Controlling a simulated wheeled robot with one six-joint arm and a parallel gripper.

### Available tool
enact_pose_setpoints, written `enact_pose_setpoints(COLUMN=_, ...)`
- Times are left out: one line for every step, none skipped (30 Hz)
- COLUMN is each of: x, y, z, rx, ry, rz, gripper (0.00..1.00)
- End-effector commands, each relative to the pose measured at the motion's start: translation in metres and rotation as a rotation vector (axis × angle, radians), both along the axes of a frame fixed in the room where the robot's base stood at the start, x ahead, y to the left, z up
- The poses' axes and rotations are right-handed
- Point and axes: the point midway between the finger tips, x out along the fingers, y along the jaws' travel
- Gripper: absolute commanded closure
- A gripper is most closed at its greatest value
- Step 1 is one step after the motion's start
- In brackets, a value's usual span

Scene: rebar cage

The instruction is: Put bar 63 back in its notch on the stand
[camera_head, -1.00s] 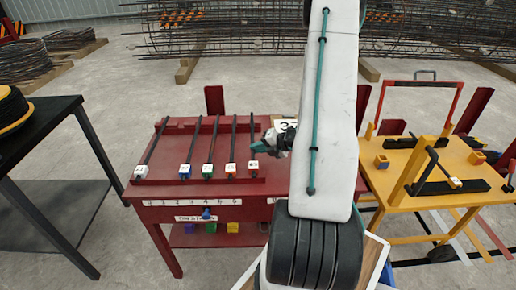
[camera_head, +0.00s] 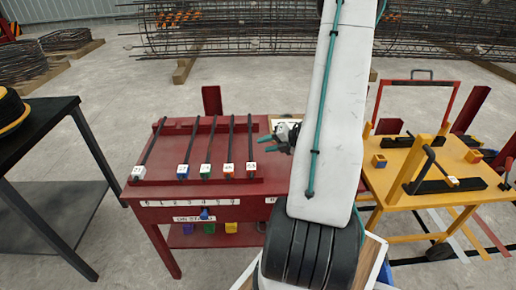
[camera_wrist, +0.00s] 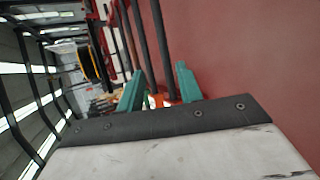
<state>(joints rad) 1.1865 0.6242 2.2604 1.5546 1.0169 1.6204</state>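The red stand (camera_head: 155,190) holds several dark bars side by side, each with a labelled block at its near end. The rightmost bar (camera_head: 250,138) lies in line with the others, and its label (camera_head: 251,167) looks like 63, though it is small. My gripper (camera_head: 268,144) is just right of this bar, apart from it, with its teal fingers spread and nothing between them. In the wrist view the teal fingers (camera_wrist: 160,88) are wide apart, with dark bars and an orange-red block (camera_wrist: 157,100) beyond them. Whether the bar is fully seated in its notch cannot be told.
A yellow cart (camera_head: 395,190) with an upright post and black holders stands at right. A black table (camera_head: 45,115) stands at left. Coloured blocks sit on the stand's lower shelf (camera_head: 215,240). Rebar cages lie at the back. My arm covers the stand's right side.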

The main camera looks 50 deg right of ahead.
Motion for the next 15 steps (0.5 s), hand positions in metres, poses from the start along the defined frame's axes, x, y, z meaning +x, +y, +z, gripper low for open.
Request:
enact_pose_setpoints(x=-0.011, y=-0.004, z=0.007, rx=-0.003, ry=-0.001, rz=-0.004, gripper=0.64)
enact_pose_setpoints(x=-0.016, y=-0.005, z=0.01, rx=-0.002, ry=-0.001, rz=-0.004, gripper=0.64)
enact_pose_setpoints(x=-0.023, y=-0.007, z=0.014, rx=-0.003, ry=0.0, rz=-0.005, gripper=0.64)
enact_pose_setpoints(x=-0.027, y=-0.008, z=0.017, rx=-0.002, ry=0.0, rz=-0.004, gripper=0.64)
enact_pose_setpoints(x=-0.032, y=-0.008, z=0.02, rx=-0.003, ry=0.001, rz=-0.002, gripper=0.64)
enact_pose_setpoints(x=-0.037, y=-0.01, z=0.023, rx=-0.002, ry=-0.001, rz=-0.004, gripper=0.64)
enact_pose_setpoints(x=-0.04, y=-0.01, z=0.025, rx=-0.001, ry=0.0, rz=-0.002, gripper=0.64)
enact_pose_setpoints(x=-0.043, y=-0.011, z=0.027, rx=0.0, ry=-0.001, rz=-0.002, gripper=0.64)
enact_pose_setpoints(x=-0.047, y=-0.012, z=0.029, rx=0.0, ry=-0.001, rz=-0.002, gripper=0.64)
enact_pose_setpoints(x=-0.049, y=-0.012, z=0.03, rx=-0.001, ry=0.001, rz=-0.001, gripper=0.64)
enact_pose_setpoints(x=-0.051, y=-0.012, z=0.031, rx=-0.001, ry=0.001, rz=0.0, gripper=0.64)
enact_pose_setpoints(x=-0.051, y=-0.012, z=0.033, rx=-0.006, ry=0.0, rz=0.008, gripper=0.64)
enact_pose_setpoints(x=-0.05, y=-0.01, z=0.036, rx=-0.015, ry=-0.002, rz=0.022, gripper=0.64)
enact_pose_setpoints(x=-0.048, y=-0.006, z=0.04, rx=-0.032, ry=-0.004, rz=0.047, gripper=0.64)
enact_pose_setpoints(x=-0.042, y=0.002, z=0.047, rx=-0.067, ry=-0.009, rz=0.096, gripper=0.64)
